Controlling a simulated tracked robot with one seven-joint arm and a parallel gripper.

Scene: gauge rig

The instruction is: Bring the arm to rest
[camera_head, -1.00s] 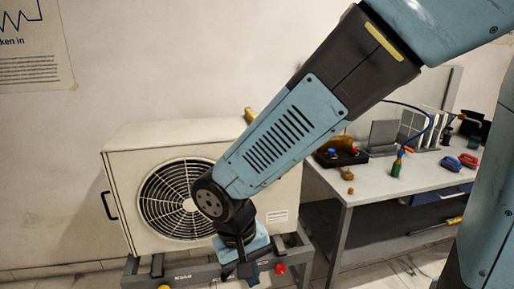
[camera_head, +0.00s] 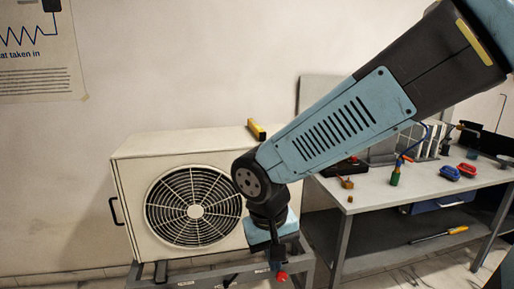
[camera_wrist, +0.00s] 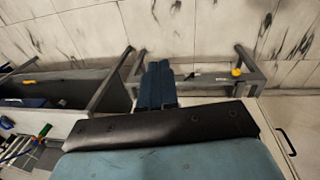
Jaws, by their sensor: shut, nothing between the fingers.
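My arm reaches down from the upper right in the head view. It ends in my gripper (camera_head: 277,262), which hangs downward in front of the right part of the white fan unit (camera_head: 150,163). In the wrist view my gripper (camera_wrist: 158,72) shows as two blue fingers side by side, shut with nothing between them. The arm and gripper hide part of the unit's right side. In the head view I cannot tell whether the fingertips touch the frame behind them.
The unit stands on a grey metal frame (camera_wrist: 207,84) with a red knob (camera_head: 282,276).

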